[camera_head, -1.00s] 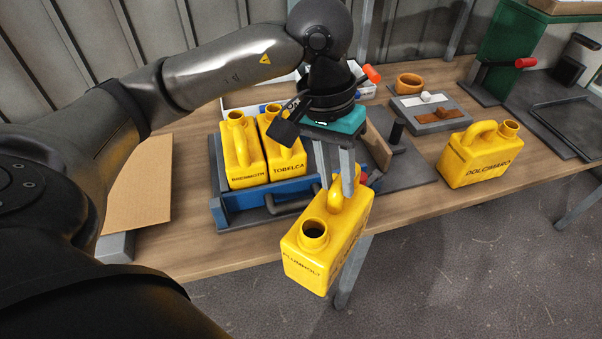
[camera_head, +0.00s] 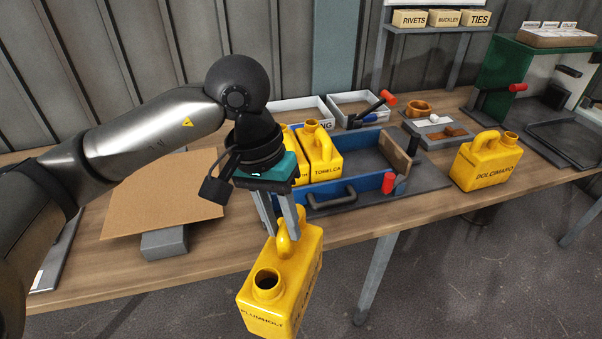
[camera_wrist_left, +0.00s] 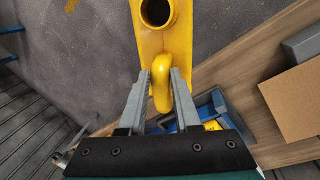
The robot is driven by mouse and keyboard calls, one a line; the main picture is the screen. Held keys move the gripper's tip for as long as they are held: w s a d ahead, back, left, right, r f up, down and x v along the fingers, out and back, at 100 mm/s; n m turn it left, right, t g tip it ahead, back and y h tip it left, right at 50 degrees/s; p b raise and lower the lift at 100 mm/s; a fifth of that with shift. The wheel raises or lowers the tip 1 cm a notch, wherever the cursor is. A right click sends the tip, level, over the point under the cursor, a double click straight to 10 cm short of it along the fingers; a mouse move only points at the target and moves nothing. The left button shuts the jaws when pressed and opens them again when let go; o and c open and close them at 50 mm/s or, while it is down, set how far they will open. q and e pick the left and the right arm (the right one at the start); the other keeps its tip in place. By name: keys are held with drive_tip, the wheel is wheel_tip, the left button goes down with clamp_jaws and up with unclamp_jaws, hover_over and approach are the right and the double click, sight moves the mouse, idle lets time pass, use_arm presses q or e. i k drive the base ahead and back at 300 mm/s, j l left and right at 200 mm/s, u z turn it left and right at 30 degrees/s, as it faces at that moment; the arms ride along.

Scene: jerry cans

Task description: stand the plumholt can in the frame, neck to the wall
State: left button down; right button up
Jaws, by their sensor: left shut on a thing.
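The yellow Plumholt can (camera_head: 285,285) hangs in the air in front of the table's front edge, its open neck toward me. My left gripper (camera_head: 284,232) is shut on its handle. The left wrist view shows the fingers (camera_wrist_left: 160,90) on either side of the handle and the can's neck (camera_wrist_left: 158,12) beyond. The blue frame (camera_head: 362,188) lies on the table with a grey handle on its front. The Tobelca can (camera_head: 325,160) stands in its left part, with another yellow can (camera_head: 290,140) beside it, mostly hidden by my gripper. The frame's right part is empty. My right gripper is out of view.
The Dolcimaro can (camera_head: 485,165) stands on the table to the right. A cardboard sheet (camera_head: 160,195) rests on a grey block (camera_head: 163,243) at the left. A red-knobbed clamp (camera_head: 389,183) is at the frame's front right. White bins (camera_head: 300,108) stand behind the frame.

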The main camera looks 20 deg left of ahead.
sight(374, 167)
drive_tip(key=u, duration=0.45)
drive_tip(key=l+u, duration=0.15)
drive_tip(key=u, duration=0.25)
drive_tip(key=l+u, duration=0.15)
drive_tip(key=u, duration=0.3)
drive_tip(key=i+l, duration=0.1)
drive_tip(key=l, duration=1.65)
drive_tip(key=i+u, duration=0.05)
drive_tip(key=i, duration=0.05)
